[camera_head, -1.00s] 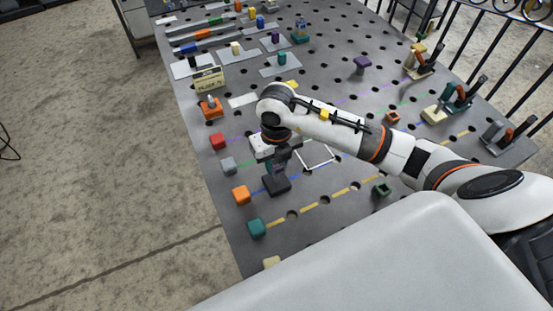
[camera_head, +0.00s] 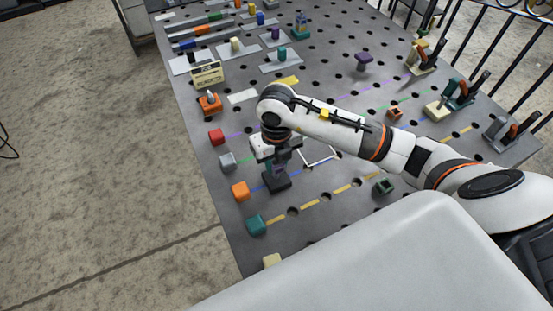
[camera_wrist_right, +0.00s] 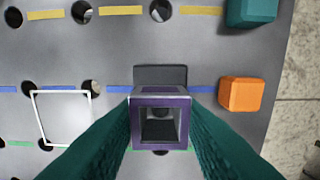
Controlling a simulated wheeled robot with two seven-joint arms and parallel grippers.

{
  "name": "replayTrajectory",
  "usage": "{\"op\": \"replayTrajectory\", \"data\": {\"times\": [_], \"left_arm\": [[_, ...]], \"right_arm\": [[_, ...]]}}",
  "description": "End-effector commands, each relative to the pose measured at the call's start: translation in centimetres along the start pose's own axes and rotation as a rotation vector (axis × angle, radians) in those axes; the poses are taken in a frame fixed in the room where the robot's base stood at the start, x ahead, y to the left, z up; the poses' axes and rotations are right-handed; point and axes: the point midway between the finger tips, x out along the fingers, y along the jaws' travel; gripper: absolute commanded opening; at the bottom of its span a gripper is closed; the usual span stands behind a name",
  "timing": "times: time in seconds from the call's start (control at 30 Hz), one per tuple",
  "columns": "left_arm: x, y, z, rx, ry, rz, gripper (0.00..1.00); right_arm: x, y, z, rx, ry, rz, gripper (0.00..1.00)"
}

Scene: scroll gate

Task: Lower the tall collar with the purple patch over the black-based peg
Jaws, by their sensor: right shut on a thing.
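My right gripper (camera_head: 277,158) is shut on the tall collar (camera_head: 279,168), a square hollow tube with purple on it. In the right wrist view the collar's purple-edged open end (camera_wrist_right: 160,101) sits between my two teal fingers. The black base (camera_head: 277,182) is directly below the collar in the head view; it also shows in the right wrist view (camera_wrist_right: 160,75), just beyond the collar's upper edge. The peg is hidden by the collar and gripper, and the inside of the collar is dark. I cannot tell how far the collar is around it. My left gripper is out of view.
An orange block (camera_head: 240,190) and a teal block (camera_head: 256,224) sit near the board's left edge. A white square outline (camera_head: 318,155) is marked right of the gripper. A small green hollow collar (camera_head: 384,186) stands farther right. The perforated board (camera_head: 330,205) is mostly clear nearby.

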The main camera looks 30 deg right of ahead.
Motion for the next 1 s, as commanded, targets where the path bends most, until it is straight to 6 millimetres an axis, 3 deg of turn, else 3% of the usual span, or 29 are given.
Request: {"op": "replayTrajectory", "data": {"times": [0.77, 0.8, 0.93, 1.0], "left_arm": [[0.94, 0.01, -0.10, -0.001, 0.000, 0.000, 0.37], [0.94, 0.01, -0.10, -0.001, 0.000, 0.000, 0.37], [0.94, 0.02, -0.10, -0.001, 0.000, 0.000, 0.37], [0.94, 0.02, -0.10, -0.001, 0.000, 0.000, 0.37]], "right_arm": [[1.04, 0.01, -0.01, 0.000, 0.000, 0.000, 0.05], [1.04, 0.01, -0.01, 0.000, 0.000, 0.000, 0.37], [1.04, 0.01, -0.01, 0.000, 0.000, 0.000, 0.58], [1.05, 0.01, 0.00, 0.000, 0.000, 0.000, 0.58]]}}
